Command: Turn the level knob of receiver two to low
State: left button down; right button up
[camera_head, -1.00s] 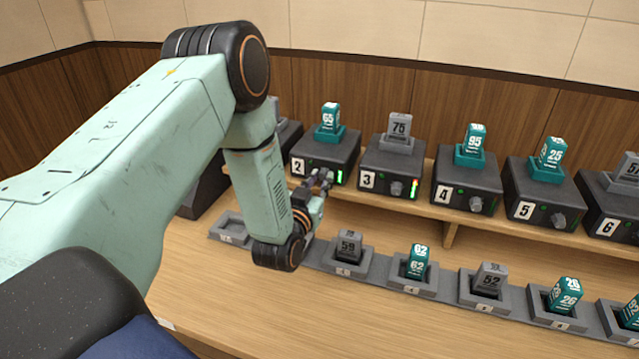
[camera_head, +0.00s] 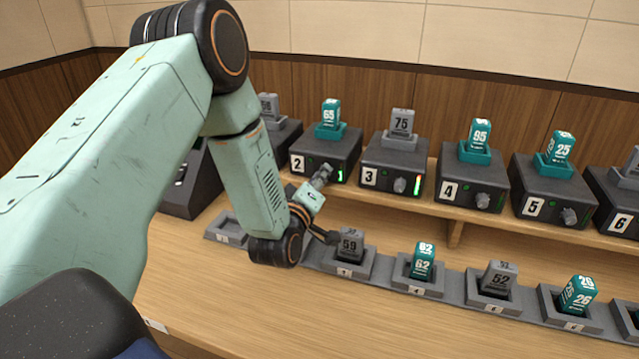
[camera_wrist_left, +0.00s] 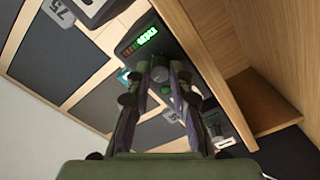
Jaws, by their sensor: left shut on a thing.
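Receiver two (camera_head: 305,150) is a dark box marked 2 on the shelf, with a teal pack marked 65 (camera_head: 330,112) in its teal holder. A green level display (camera_head: 340,175) glows on its front, and also shows in the left wrist view (camera_wrist_left: 147,38). My left gripper (camera_head: 322,172) is at the front of receiver two, shut on its level knob (camera_wrist_left: 160,74). The fingers hide most of the knob in the head view. In the wrist view the knob sits between the fingertips. My right gripper is not in view.
Receiver three (camera_head: 385,165) stands close to the right, with more receivers beyond. Below, a row of charging cradles holds packs, including a grey 59 (camera_head: 349,245) just under my left wrist and a teal 62 (camera_head: 422,260). The front of the table is clear.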

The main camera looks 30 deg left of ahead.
pick_arm(q)
jog(key=shift+w+r+n+b, duration=0.1)
jog(key=shift+r+n+b, duration=0.05)
jog(key=shift+n+b, duration=5.35)
jog(key=shift+r+n+b, duration=0.1)
jog(key=shift+n+b, duration=3.65)
jog(key=shift+n, duration=3.35)
jog(key=c, duration=1.6)
grip_release()
jog(key=shift+c, duration=0.2)
jog(key=shift+o, duration=0.9)
jog(key=shift+f, duration=0.15)
jog(key=v, duration=0.7)
jog(key=shift+s, duration=0.3)
